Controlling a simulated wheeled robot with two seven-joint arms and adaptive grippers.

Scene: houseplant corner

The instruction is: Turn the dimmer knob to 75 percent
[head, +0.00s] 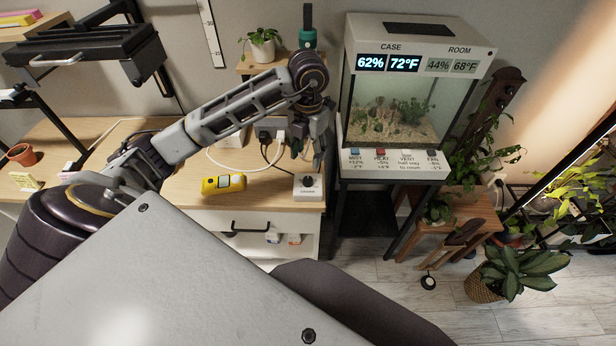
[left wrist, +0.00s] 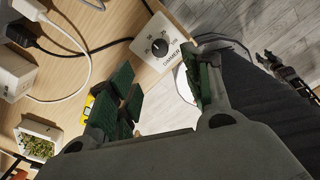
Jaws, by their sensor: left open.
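The dimmer (head: 307,187) is a small white box with a dark round knob, near the front right corner of the wooden bench. In the left wrist view the dimmer knob (left wrist: 159,47) is ringed by printed percent marks; its exact setting is too small to read. My left gripper (head: 309,152) points down just above the dimmer. It is open and empty, and in the left wrist view its green-padded fingers (left wrist: 160,75) are spread apart, with the knob beyond the gap between them. I see no contact with the knob. My right gripper is not in view.
On the bench (head: 190,185) lie a yellow device (head: 222,184) and cables running to a power strip (head: 270,133). A glass case (head: 410,95) with a humidity and temperature display stands to the right. A potted plant (head: 262,45) sits on a shelf behind my arm.

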